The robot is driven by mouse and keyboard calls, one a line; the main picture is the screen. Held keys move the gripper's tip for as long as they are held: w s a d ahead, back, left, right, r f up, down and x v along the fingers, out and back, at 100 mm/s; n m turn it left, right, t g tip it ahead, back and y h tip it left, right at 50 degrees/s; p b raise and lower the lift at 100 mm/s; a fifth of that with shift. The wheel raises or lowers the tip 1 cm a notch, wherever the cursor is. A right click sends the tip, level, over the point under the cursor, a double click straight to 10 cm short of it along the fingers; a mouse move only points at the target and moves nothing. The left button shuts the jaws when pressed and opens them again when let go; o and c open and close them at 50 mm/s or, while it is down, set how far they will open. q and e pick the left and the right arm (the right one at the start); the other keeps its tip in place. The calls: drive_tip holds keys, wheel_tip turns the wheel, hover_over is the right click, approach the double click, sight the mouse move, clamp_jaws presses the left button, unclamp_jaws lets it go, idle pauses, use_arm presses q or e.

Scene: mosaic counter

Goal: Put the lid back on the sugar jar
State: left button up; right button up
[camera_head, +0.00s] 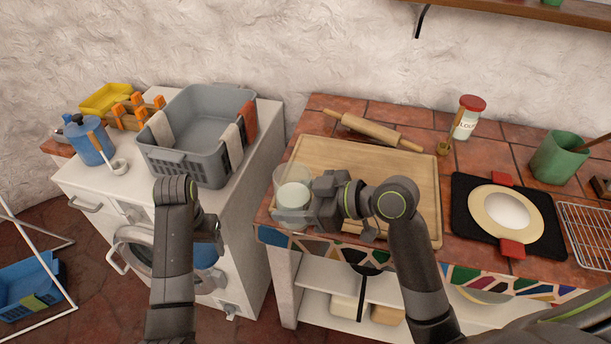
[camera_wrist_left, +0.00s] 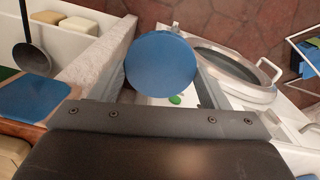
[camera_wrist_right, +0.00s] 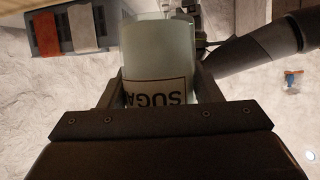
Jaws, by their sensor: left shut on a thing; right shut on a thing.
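The sugar jar (camera_head: 291,174) is clear glass with white contents and an open top. It is at the cutting board's left edge in the head view. My right gripper (camera_head: 297,208) is shut on it from the right. In the right wrist view the jar (camera_wrist_right: 158,55) sits between the fingers, its partly hidden label reading "SUGA". My left gripper (camera_head: 213,240) is shut on the round blue lid (camera_wrist_left: 162,65), left of the jar and in front of the white cabinet. In the head view the lid (camera_head: 205,256) is mostly hidden by my arm.
A wooden board (camera_head: 360,160) lies on the tiled counter with a rolling pin (camera_head: 375,130) behind it. A red-capped jar (camera_head: 467,118), green pot (camera_head: 558,158) and plate (camera_head: 505,212) stand to the right. A grey basket (camera_head: 195,165) and blue pot (camera_head: 90,145) stand on the white cabinet.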

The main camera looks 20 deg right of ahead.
drive_tip(key=s+a+f+n+g+y, duration=0.2)
drive_tip(key=a+f+n+g, duration=0.3)
drive_tip(key=f+n+g, duration=0.1)
drive_tip(key=shift+s+a+f+g+y, duration=0.3)
drive_tip(key=shift+f+g+y, duration=0.1)
drive_tip(key=shift+f, duration=0.25)
